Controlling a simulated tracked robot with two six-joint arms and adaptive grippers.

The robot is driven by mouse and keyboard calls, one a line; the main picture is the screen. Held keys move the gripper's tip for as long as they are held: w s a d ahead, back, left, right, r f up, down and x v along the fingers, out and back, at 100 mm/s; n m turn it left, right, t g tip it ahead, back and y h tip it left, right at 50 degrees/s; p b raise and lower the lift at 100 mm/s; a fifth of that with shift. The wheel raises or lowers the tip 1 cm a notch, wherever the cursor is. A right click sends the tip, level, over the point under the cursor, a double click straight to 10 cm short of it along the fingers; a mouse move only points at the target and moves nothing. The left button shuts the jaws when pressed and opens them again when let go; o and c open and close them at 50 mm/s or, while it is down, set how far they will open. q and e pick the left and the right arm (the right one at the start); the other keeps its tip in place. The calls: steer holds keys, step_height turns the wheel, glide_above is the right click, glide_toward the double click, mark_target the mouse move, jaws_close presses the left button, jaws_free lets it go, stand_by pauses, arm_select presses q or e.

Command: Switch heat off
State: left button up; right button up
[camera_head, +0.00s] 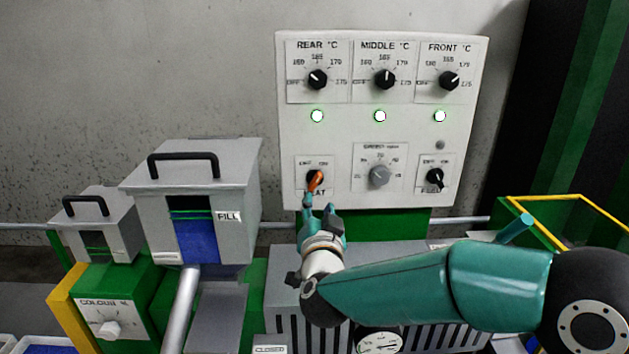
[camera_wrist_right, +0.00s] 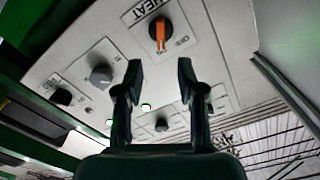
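The heat knob (camera_head: 315,181) is a black dial with an orange bar, at the lower left of the white control panel (camera_head: 400,142). In the head view its bar slants, upper end to the right; I cannot tell which label it points to. It also shows in the right wrist view (camera_wrist_right: 160,34), under the word HEAT, ahead of the fingers. My right gripper (camera_head: 319,207) is just below the knob, fingers pointing up at it. In the right wrist view the fingers (camera_wrist_right: 159,78) are apart with nothing between them. My left gripper is not in view.
A grey speed knob (camera_head: 379,176) and a black feed knob (camera_head: 435,178) are to the right of the heat knob. Above are three temperature dials and three lit lamps (camera_head: 380,116). A grey hopper (camera_head: 195,195) marked FILL stands left of the panel.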

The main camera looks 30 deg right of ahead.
mark_target(316, 183)
steer(key=p+x, duration=0.2)
steer(key=x, duration=0.8)
steer(key=shift+w+d, duration=0.1)
jaws_close()
